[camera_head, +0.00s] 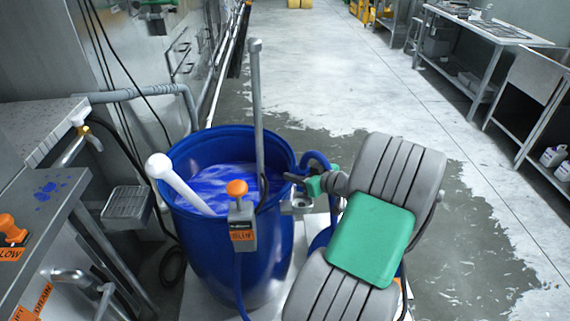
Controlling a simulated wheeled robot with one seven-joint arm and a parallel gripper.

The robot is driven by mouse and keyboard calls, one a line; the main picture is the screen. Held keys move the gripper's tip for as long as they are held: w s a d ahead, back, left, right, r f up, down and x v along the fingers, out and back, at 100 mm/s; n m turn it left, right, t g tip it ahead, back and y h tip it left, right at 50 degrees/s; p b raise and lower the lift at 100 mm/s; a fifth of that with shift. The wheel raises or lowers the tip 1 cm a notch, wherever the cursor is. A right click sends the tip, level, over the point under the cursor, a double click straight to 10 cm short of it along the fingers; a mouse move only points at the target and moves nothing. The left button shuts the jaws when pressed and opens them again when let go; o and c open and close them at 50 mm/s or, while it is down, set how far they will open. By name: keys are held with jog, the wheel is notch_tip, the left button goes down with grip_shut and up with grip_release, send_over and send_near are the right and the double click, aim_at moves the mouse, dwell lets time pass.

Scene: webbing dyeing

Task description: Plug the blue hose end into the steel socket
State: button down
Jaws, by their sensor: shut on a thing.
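The blue hose (320,159) arches up behind my gripper (294,179) at the right rim of the blue barrel. My gripper is small in the picture and shut at the hose end, most of which is hidden by the fingers and wrist. A small steel fitting with a round opening, which looks like the steel socket (297,206), sits just below the fingers at the barrel's right side. I cannot tell whether the hose end touches it.
The blue barrel (236,262) holds blue liquid, a white paddle (178,180) and a tall grey rod (257,110). A control box with an orange knob (238,189) hangs on its front. Steel counters stand left. The wet floor (470,235) to the right is clear.

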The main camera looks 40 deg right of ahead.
jog(key=shift+f+b, duration=1)
jog(key=shift+f, duration=1.05)
jog(key=shift+f+b, duration=1.4)
jog(key=shift+f, duration=0.05)
jog(key=c, duration=0.9)
grip_release()
jog(key=shift+o, duration=0.2)
